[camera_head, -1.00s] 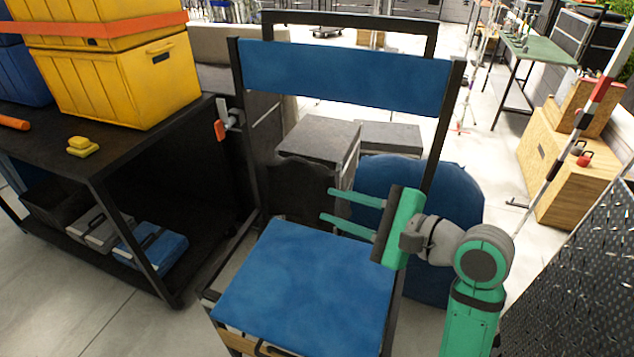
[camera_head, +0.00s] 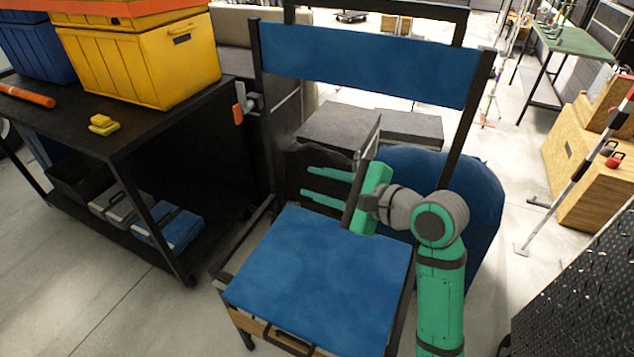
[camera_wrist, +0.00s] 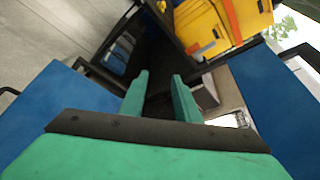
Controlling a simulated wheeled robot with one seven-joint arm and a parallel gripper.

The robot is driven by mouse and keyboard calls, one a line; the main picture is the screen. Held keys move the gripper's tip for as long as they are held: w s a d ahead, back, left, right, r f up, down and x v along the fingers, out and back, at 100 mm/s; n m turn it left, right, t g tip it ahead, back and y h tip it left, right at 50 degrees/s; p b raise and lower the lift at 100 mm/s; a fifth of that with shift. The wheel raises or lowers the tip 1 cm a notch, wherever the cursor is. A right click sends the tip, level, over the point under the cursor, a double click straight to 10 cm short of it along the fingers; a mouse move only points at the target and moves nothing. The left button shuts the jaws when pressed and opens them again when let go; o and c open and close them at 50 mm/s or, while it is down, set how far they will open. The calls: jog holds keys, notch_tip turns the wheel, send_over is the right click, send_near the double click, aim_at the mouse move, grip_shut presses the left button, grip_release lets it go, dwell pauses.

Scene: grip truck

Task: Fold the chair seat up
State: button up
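The chair has a blue seat (camera_head: 322,275) lying flat in a dark metal frame, with a blue backrest panel (camera_head: 365,62) upright behind it. In the wrist view the seat (camera_wrist: 65,115) is at the left and the backrest (camera_wrist: 275,110) at the right. My gripper (camera_head: 305,184) is open, its two green fingers apart with nothing between them. It is above the rear part of the seat, in the gap below the backrest, pointing left. In the wrist view the fingers (camera_wrist: 158,95) also show apart. Whether the gripper touches the seat cannot be told.
A black cart (camera_head: 150,133) with yellow crates (camera_head: 140,60) stands close on the left. Grey boxes (camera_head: 410,127) and a round blue object (camera_head: 470,190) are behind the chair. A black perforated panel (camera_head: 585,290) is at the right. Floor is clear at front left.

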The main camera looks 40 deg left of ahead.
jog(key=shift+a, duration=0.3)
grip_shut()
dwell(1.2)
grip_release()
jog(key=shift+d, duration=0.15)
